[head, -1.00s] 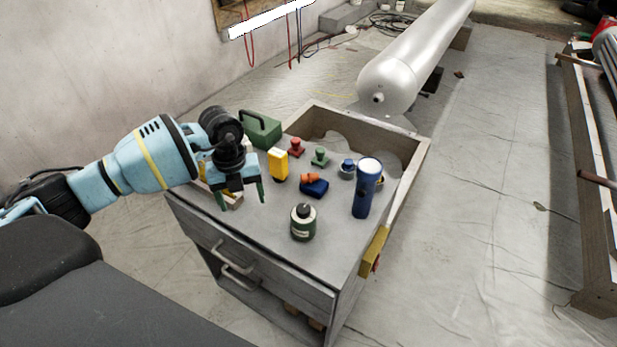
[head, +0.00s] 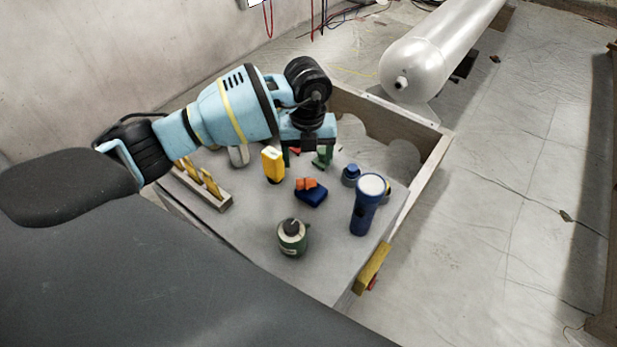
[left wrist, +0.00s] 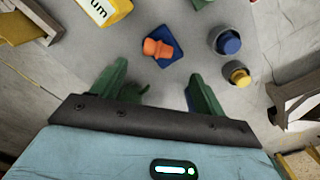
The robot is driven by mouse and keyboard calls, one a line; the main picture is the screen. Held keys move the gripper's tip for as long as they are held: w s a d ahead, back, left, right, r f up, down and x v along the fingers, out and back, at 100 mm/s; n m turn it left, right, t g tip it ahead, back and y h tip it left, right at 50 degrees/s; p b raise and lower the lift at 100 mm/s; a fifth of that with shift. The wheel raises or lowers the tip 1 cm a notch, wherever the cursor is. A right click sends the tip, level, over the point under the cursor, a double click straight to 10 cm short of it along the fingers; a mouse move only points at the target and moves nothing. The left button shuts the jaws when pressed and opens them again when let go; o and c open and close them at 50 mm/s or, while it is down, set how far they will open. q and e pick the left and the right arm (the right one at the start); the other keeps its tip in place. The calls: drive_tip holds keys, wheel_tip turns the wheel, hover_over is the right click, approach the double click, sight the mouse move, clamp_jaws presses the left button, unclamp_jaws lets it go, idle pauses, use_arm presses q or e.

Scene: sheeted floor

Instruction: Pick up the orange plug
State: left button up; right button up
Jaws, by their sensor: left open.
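The orange plug (head: 306,183) lies on a dark blue block (head: 313,196) on the grey top of the cabinet. In the left wrist view the orange plug (left wrist: 156,48) shows ahead of the fingers, on the blue block (left wrist: 172,42). My left gripper (head: 306,156) is open and empty, above the tabletop and just behind the plug in the head view. Its green fingers (left wrist: 155,85) are spread, with the plug beyond their tips. A green piece shows partly behind the left finger in the wrist view. My right gripper is not in view.
A yellow bottle (head: 272,164) stands left of the plug. A blue flashlight (head: 365,208) stands right, near a small blue-topped piece (head: 351,174). A green canister (head: 292,238) stands in front. A wooden rack (head: 206,187) with yellow pieces is at left. A raised board edges the back.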

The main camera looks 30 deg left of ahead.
sight(306, 179)
use_arm(q)
drive_tip(key=shift+s+f, duration=0.2)
drive_tip(key=shift+f, duration=0.1)
wheel_tip(306, 179, down, 2)
drive_tip(key=shift+w+f, duration=0.1)
drive_tip(key=shift+w, duration=0.05)
drive_tip(key=shift+a+f, duration=0.2)
drive_tip(key=shift+f, duration=2.3)
drive_tip(key=c, duration=1)
drive_tip(key=shift+r, duration=5.05)
drive_tip(key=shift+c, duration=0.2)
